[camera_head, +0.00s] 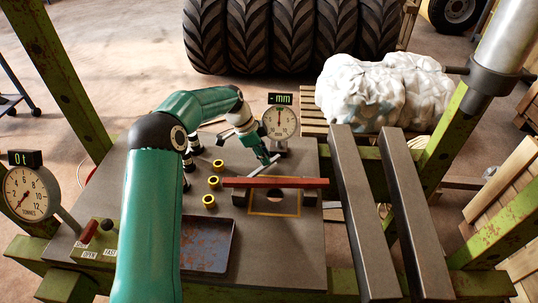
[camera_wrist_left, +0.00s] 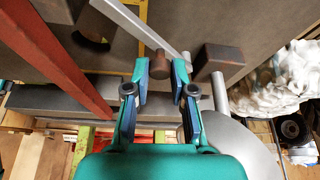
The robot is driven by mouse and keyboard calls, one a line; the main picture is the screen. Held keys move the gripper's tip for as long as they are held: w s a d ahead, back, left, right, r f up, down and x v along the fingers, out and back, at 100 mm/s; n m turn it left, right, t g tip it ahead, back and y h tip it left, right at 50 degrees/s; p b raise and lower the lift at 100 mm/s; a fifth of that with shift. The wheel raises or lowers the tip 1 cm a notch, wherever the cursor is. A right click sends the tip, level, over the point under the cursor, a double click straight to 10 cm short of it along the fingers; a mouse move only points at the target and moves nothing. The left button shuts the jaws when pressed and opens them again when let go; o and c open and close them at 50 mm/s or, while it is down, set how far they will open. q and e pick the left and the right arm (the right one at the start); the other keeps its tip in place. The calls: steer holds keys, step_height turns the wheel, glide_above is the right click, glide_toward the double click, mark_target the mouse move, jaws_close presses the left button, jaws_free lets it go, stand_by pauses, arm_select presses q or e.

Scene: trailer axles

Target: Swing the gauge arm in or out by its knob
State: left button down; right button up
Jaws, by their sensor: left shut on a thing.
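The gauge arm is a thin silver bar (camera_head: 265,168) slanting beside the round mm gauge (camera_head: 279,122) in the head view. It also shows as a silver bar (camera_wrist_left: 122,18) in the left wrist view. Its knob is a short brown cylinder (camera_wrist_left: 160,65), between my left fingertips in the wrist view. My left gripper (camera_head: 268,158) is shut on the knob; it also shows in the wrist view (camera_wrist_left: 160,68). The knob is mostly hidden by the fingers in the head view. My right gripper is in neither view.
A dark red bar (camera_head: 300,183) lies across the bench close in front of the gauge arm, above a yellow-outlined opening (camera_head: 258,208). Yellow rings (camera_head: 209,201) and a blue-rimmed tray (camera_head: 207,268) sit nearer. Two grey beams (camera_head: 412,220) bound the right side.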

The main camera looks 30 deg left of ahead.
arm_select(q)
steer(key=shift+w+a+m+g+h+p, duration=0.15)
steer(key=shift+a+m+g+p, duration=0.2)
steer(key=shift+m, duration=0.35)
steer(key=shift+a+m+g+h+p, duration=0.15)
steer(key=shift+a+m+p, duration=0.15)
steer(key=shift+m+p, duration=0.3)
steer(key=shift+f, duration=0.1)
steer(key=c, duration=1)
jaws_free()
steer(key=shift+a+r, duration=0.25)
steer(key=shift+r, duration=0.45)
steer(key=v, duration=1)
steer(key=shift+a+r, duration=0.1)
steer(key=shift+r, duration=0.15)
